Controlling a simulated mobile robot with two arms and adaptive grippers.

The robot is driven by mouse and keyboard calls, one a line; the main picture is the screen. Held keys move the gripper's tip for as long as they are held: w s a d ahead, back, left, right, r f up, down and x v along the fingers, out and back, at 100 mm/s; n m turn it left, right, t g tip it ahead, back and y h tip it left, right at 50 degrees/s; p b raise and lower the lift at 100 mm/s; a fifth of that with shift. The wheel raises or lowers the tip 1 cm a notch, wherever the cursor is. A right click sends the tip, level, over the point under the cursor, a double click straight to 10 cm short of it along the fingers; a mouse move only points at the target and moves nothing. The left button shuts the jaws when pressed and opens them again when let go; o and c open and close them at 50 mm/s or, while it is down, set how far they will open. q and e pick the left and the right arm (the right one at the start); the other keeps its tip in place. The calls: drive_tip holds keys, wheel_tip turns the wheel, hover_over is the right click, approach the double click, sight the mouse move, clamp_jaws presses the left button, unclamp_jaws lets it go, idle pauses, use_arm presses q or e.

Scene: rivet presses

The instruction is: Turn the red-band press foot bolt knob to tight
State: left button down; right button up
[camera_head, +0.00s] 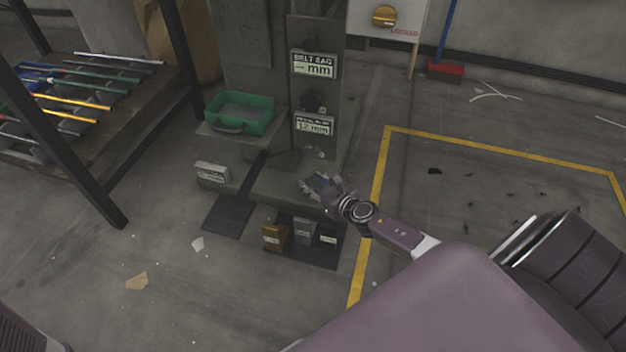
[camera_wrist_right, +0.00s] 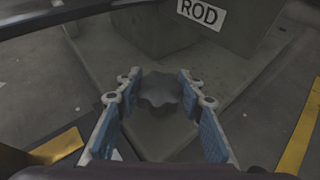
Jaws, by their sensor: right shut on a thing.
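The press (camera_head: 268,60) is a grey column on a broad foot plate (camera_head: 262,184). A dark, lobed bolt knob (camera_wrist_right: 162,92) sits on the foot plate in the right wrist view. My right gripper (camera_head: 318,187) is low at the foot's right front corner. Its blue-padded fingers (camera_wrist_right: 160,105) stand on both sides of the knob and are shut on it. In the head view the gripper hides most of the knob. No red band is visible on this press. My left gripper is out of view.
A green tray (camera_head: 270,112) sits on the press's left side. Several small blocks (camera_head: 274,236) stand on a dark mat in front of the foot. A rod rack (camera_head: 85,125) is at left. Yellow floor lines (camera_head: 376,190) mark mostly clear floor at right.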

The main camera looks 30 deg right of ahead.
drive_tip(key=o, duration=1.2)
drive_tip(key=v, duration=1.2)
